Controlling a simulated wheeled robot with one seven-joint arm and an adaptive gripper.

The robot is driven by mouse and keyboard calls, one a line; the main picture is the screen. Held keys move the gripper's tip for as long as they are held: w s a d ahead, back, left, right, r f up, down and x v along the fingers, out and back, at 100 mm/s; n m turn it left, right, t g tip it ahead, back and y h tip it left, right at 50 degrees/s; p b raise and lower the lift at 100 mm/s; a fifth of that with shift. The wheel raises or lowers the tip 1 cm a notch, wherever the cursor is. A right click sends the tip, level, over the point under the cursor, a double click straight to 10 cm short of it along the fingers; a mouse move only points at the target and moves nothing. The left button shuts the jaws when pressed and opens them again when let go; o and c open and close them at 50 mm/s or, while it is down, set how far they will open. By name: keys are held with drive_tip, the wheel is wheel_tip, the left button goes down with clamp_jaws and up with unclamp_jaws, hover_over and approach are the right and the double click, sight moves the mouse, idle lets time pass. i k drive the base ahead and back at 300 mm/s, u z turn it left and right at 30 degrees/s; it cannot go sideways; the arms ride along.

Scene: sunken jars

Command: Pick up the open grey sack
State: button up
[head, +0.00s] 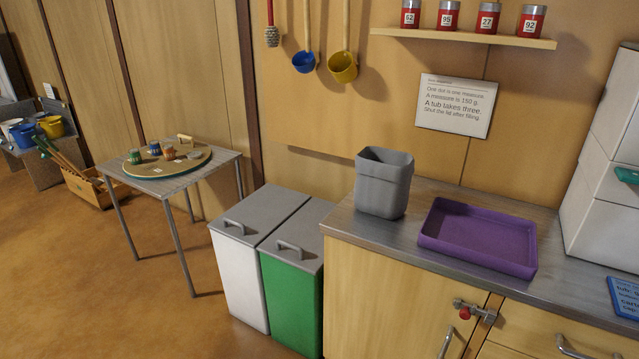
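The open grey sack (384,190) stands upright on the left end of the grey counter top (345,222). It is a squarish, open-topped grey container with a slightly uneven rim, wider at the top. From this angle its bottom inside is hidden, so I cannot tell whether anything is in it. My gripper is not in view, and nothing touches the sack from above.
A purple tray (480,237) lies just right of the sack, apart from it. A white stacked unit (605,185) stands at the right. White (240,270) and green (293,300) lidded bins stand left of the counter. Ladles (343,67) hang above; a jar shelf (460,38) juts out.

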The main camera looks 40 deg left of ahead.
sight(382, 185)
drive_tip(key=u, duration=0.95)
drive_tip(key=i, duration=0.2)
